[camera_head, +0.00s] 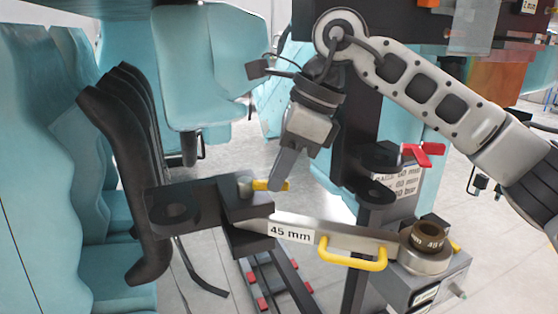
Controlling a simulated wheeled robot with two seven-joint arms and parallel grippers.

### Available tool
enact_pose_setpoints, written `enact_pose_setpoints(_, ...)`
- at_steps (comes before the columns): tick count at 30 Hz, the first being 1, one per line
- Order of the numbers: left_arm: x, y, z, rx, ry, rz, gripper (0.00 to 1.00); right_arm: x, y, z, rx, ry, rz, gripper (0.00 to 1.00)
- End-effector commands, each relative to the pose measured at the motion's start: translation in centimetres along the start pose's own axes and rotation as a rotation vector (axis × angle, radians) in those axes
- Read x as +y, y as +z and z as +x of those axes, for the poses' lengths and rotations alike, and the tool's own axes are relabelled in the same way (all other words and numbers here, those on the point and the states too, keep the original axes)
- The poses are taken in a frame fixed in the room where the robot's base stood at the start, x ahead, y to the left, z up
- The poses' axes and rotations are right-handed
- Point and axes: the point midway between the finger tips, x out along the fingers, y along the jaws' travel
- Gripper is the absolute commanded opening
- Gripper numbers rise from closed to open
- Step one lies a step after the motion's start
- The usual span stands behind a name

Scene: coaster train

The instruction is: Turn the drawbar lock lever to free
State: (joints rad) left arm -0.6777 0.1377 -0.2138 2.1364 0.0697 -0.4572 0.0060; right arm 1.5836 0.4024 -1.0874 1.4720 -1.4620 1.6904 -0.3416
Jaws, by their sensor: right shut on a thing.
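The drawbar (350,236) is a metal bar labelled "45 mm" with a yellow handle (352,262). Its left end sits in a dark coupling block (248,205). A small yellow lever (262,186), which looks like the lock lever, is on top of that block. My right gripper (278,182) reaches down from above and is shut on the yellow lever. The fingers hide part of the lever, and its exact turned position is hard to tell. My left gripper is not in view.
A round dark-topped part (428,236) sits at the drawbar's right end. A red lever (423,154) is on a dark bracket behind. Black curved bars (125,175) and teal seats (200,65) stand at the left and back. Grey floor shows below.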

Motion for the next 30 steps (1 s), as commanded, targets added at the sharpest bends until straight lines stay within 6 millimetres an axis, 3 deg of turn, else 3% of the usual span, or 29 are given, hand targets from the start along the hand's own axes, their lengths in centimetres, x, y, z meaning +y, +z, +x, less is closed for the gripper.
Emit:
enact_pose_setpoints(23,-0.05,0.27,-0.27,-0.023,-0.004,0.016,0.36,-0.59,0.1,-0.16,-0.002,0.033,-0.097,0.0)
enact_pose_setpoints(24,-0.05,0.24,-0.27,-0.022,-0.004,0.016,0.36,-0.59,0.1,-0.16,-0.002,0.033,-0.097,0.2)
enact_pose_setpoints(26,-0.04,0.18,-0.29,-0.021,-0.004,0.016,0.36,-0.58,0.1,-0.15,-0.002,0.033,-0.096,0.34)
enact_pose_setpoints(30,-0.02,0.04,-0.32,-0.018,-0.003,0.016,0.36,-0.56,0.07,-0.09,-0.001,0.035,-0.095,0.34)
